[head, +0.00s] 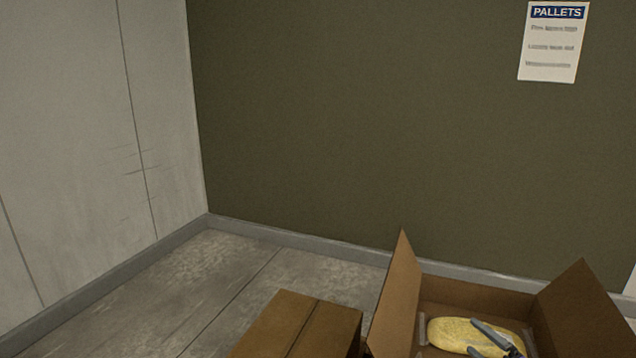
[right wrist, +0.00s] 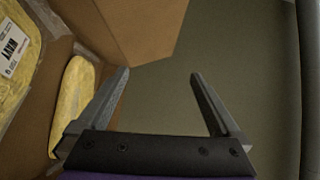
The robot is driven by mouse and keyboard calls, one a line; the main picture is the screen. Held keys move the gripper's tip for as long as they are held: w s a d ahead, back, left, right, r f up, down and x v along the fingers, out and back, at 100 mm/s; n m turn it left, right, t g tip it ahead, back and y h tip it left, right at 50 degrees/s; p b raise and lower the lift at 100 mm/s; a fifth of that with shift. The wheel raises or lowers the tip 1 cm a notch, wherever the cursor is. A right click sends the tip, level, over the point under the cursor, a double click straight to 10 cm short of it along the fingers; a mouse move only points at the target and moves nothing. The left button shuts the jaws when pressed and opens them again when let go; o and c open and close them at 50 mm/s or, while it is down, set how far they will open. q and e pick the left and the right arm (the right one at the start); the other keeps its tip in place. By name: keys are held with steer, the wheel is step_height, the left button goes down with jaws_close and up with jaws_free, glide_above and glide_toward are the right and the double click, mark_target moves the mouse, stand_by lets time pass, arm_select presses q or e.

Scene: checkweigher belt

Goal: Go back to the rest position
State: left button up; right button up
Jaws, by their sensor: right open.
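My right gripper (head: 488,338) is at the open cardboard box (head: 461,292) in the lower right of the head view. Its two dark fingers appear over a yellow package (head: 450,332) in that box. In the right wrist view the right gripper (right wrist: 160,78) is open, with nothing between its fingers. In that view one yellow package (right wrist: 72,95) lies beside the left finger, and another with a white label (right wrist: 14,45) is at the left edge. How far the fingers are above the packages I cannot tell. My left gripper is out of view.
A closed brown carton (head: 295,325) stands left of the open box. The box's flaps stand up on its left (head: 397,295) and right (head: 583,310), near the gripper. A dark green wall (head: 330,120) with a pallets notice (head: 553,42) is behind. Grey floor (head: 200,285) is clear at left.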

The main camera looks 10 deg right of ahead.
steer(key=s+a+f+n+g+y+b, duration=0.1)
steer(key=s+a+f+n+g+b, duration=0.2)
steer(key=a, duration=0.8)
steer(key=s+a+f+n+g+b, duration=0.1)
steer(key=s+a+f+n+g, duration=0.3)
steer(key=a, duration=0.6)
arm_select(q)
step_height(320, 180, down, 11)
steer(key=w+b, duration=0.1)
steer(key=b, duration=0.4)
arm_select(e)
steer(key=s+a+f+n+g+h, duration=0.2)
steer(key=s+a+f+n+g, duration=0.3)
steer(key=s, duration=0.6)
steer(key=s+a+f+n+h, duration=0.25)
steer(key=s+f, duration=0.45)
steer(key=s, duration=0.4)
arm_select(q)
step_height(320, 180, up, 26)
steer(key=w+p, duration=0.1)
steer(key=p, duration=2.2)
steer(key=shift+w+d+t, duration=0.15)
steer(key=shift+w+t, duration=0.15)
arm_select(e)
step_height(320, 180, up, 26)
steer(key=w+d, duration=0.1)
steer(key=w, duration=0.1)
steer(key=shift+r+t, duration=0.2)
steer(key=shift+t, duration=0.2)
